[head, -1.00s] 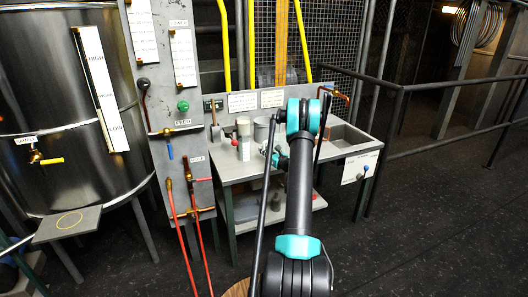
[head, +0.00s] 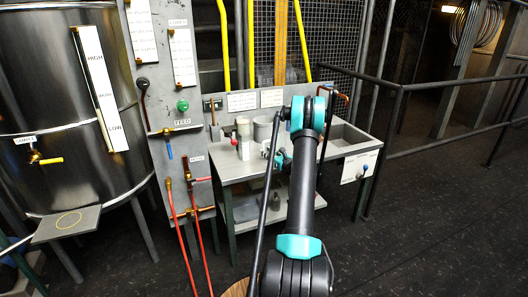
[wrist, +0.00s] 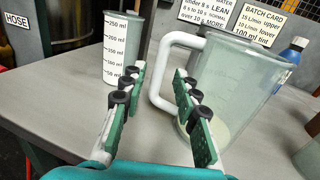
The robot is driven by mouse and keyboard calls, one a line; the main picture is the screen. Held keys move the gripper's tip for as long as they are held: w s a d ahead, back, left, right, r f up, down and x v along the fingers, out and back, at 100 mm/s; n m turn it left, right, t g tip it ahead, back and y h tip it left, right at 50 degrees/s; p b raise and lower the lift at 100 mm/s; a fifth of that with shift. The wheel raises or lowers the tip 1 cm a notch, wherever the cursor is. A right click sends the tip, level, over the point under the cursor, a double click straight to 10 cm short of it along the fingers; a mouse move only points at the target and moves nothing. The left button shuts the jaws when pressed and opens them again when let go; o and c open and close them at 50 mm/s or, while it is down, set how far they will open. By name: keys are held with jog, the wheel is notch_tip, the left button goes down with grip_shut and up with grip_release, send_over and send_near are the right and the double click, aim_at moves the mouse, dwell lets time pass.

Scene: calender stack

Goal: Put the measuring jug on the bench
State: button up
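The measuring jug (wrist: 245,75) is large and clear with a white handle (wrist: 158,80) and pale content at its bottom. It stands upright on the grey bench (wrist: 60,90), in the right half of the wrist view. My gripper (wrist: 157,80) is open, with its green-padded fingers apart. The handle shows between and beyond the fingertips; I cannot tell whether it lies within their reach. The right finger hides part of the jug's lower side. In the head view the bench (head: 228,172) is behind my arm, and my gripper (head: 279,158) is over its top.
A smaller graduated beaker (wrist: 122,45) stands left of the jug. A sink (head: 345,138) is at the bench's right end. A valve panel (head: 175,130) and a steel tank (head: 65,110) stand to the left.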

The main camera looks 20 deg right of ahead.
jog(key=v, duration=0.8)
jog(key=s+a+r+m+h, duration=0.1)
jog(key=s+r+m+h, duration=0.1)
jog(key=r+m+h, duration=0.65)
jog(key=s+a+r+m+h, duration=0.1)
jog(key=s+r+m+h, duration=0.2)
jog(key=r+m, duration=1)
jog(key=s+a+f+m+g+y, duration=0.2)
jog(key=s+a+f+m+g, duration=0.2)
jog(key=s, duration=0.8)
jog(key=s+a+f+m+g+y, duration=0.2)
jog(key=s+a+f+m+g, duration=0.2)
jog(key=s+a+f+m, duration=0.3)
jog(key=s+a+f+m+g+y, duration=0.2)
jog(key=s+a+f+m+g, duration=0.3)
jog(key=s+a, duration=0.8)
jog(key=s+f+m, duration=0.1)
jog(key=s+m, duration=0.1)
jog(key=s, duration=0.3)
jog(key=shift+a+f, duration=0.15)
jog(key=shift+f, duration=0.2)
jog(key=shift+w, duration=0.1)
